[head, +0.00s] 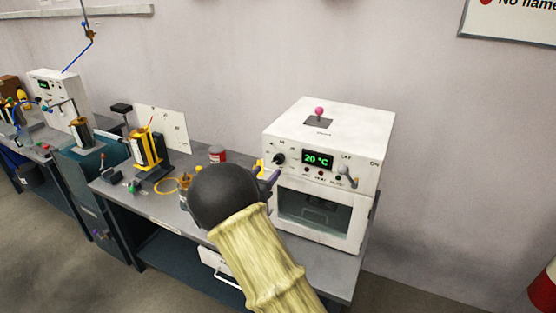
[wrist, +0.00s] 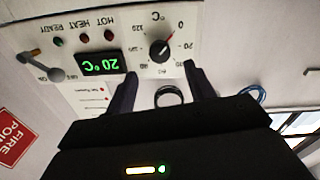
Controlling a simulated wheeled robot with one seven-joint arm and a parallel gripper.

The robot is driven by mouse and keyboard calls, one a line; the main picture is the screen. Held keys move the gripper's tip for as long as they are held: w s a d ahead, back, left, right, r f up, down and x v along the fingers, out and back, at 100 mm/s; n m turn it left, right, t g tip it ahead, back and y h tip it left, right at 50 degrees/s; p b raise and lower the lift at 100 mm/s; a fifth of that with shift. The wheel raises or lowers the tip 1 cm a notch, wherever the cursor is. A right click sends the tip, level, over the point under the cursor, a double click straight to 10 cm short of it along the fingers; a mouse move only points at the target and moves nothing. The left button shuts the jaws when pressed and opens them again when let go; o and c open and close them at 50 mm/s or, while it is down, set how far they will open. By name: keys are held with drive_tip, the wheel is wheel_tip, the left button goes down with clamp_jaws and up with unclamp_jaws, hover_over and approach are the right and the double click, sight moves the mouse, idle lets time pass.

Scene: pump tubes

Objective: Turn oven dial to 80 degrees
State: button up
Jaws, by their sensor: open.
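The white oven (head: 320,170) stands on the grey bench, its front panel facing me. Its black dial (head: 279,160) is at the panel's left in the head view. The dial also shows in the wrist view (wrist: 160,51), upside down, with a red mark near its rim and numbers around it. The green display (head: 317,159) reads 20 °C. My gripper (head: 267,175) is just in front of the panel near the dial. In the wrist view its two dark fingers (wrist: 160,88) are apart and empty, with the dial beyond the gap between them. Contact is not visible.
A grey lever (head: 347,177) is on the panel's right, and a pink-knobbed stick (head: 319,112) is on the oven's top. A red-and-white jar (head: 217,154) and a yellow-and-black device (head: 148,150) stand on the bench to the left.

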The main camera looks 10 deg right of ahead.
sight(278, 161)
drive_tip(key=p+x, duration=0.1)
drive_tip(key=x, duration=0.6)
drive_tip(key=shift+w+d, duration=0.1)
drive_tip(key=shift+w, duration=0.1)
drive_tip(key=c, duration=0.9)
drive_tip(key=shift+d, duration=0.35)
drive_tip(key=shift+c, duration=0.3)
drive_tip(key=shift+a, duration=0.25)
